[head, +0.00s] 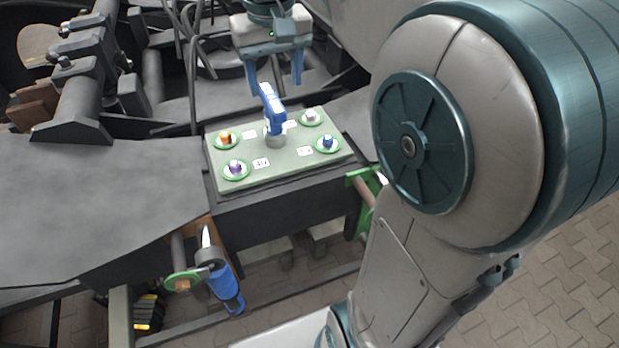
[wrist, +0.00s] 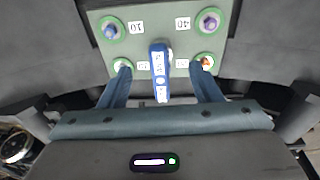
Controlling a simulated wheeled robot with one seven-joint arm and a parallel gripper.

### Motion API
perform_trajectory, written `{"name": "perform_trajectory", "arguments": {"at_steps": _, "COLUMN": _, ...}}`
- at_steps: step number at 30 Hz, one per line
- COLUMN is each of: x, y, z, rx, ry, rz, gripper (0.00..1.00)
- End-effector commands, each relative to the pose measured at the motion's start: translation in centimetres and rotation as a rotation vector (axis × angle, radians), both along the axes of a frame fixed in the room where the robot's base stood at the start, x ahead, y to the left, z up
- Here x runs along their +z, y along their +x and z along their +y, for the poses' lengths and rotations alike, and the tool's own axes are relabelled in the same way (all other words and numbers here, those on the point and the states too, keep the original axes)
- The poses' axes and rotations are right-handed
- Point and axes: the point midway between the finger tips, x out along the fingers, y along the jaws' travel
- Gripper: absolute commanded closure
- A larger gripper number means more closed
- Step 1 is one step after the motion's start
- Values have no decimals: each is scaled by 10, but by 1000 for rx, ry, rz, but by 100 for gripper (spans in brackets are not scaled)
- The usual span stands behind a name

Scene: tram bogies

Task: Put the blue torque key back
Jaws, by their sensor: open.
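The blue torque key (head: 269,103) stands near the middle of a pale green board (head: 190,158), its foot at a grey round seat (head: 275,138). It leans slightly in the head view. My gripper (head: 275,87) is open above the board, with its two blue fingers on either side of the key's upper end. In the wrist view, the key (wrist: 160,72) shows with white lettering between the spread fingertips (wrist: 160,64), with a gap on each side. Neither finger visibly touches it. How deep the key's foot sits in the seat is hidden.
Green-ringed posts with coloured caps surround the key: orange (head: 225,138), purple (head: 235,167), blue (head: 328,142) and white (head: 311,117). White number labels lie between them. Dark bogie parts crowd the back.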

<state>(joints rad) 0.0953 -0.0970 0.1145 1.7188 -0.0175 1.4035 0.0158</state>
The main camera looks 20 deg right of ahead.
Motion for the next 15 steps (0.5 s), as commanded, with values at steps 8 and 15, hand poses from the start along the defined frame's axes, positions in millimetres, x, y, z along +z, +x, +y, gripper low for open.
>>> {"name": "perform_trajectory", "arguments": {"at_steps": 8, "x": -66, "y": -87, "z": -3, "rx": 3, "ry": 0, "rz": -138, "gripper": 42}}
{"name": "perform_trajectory", "arguments": {"at_steps": 15, "x": -118, "y": -136, "z": -5, "rx": 4, "ry": 17, "rz": -218, "gripper": 42}}
